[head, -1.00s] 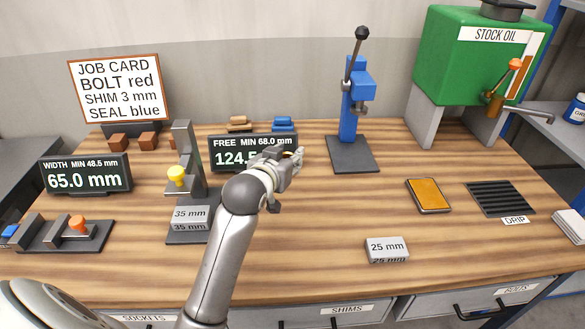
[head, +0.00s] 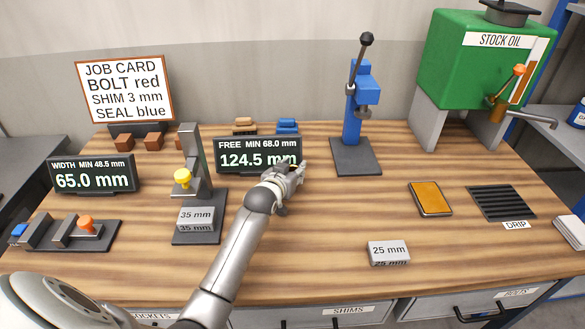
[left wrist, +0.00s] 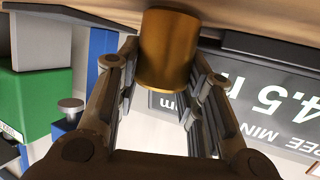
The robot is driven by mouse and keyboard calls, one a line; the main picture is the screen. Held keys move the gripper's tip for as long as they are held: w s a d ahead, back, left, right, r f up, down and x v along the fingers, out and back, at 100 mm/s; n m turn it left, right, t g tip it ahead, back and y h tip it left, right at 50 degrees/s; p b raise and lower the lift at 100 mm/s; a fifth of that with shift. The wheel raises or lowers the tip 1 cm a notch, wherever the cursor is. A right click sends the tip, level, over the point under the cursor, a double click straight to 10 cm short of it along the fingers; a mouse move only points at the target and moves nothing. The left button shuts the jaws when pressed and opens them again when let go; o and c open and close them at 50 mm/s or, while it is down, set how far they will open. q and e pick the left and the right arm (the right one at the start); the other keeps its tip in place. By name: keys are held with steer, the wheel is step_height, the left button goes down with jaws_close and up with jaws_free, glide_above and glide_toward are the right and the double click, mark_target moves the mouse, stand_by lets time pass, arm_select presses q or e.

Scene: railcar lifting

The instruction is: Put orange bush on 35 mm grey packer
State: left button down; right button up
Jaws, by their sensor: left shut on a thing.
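The 35 mm grey packer (head: 195,213) is a grey block lying on the dark base of the upright gauge with the yellow knob, left of centre in the head view. My left gripper (head: 299,170) is right of and behind the packer, in front of the right end of the FREE display. In the left wrist view, my left gripper (left wrist: 165,85) is shut on the orange bush (left wrist: 168,50), a brown-orange cylinder. The bush is hidden or too small to make out in the head view. I cannot tell whether it touches the table. My right gripper is not in view.
The FREE display (head: 243,157) reads 124.5 mm. The gauge post (head: 190,150) rises behind the packer. A 25 mm packer (head: 388,253) lies at front right. A blue press (head: 352,125) stands behind my gripper, to its right. Bare table (head: 335,215) lies right of my arm.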

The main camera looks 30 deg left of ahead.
arm_select(q)
steer(key=shift+f, duration=0.1)
steer(key=c, duration=1)
jaws_free()
steer(key=shift+o, duration=0.2)
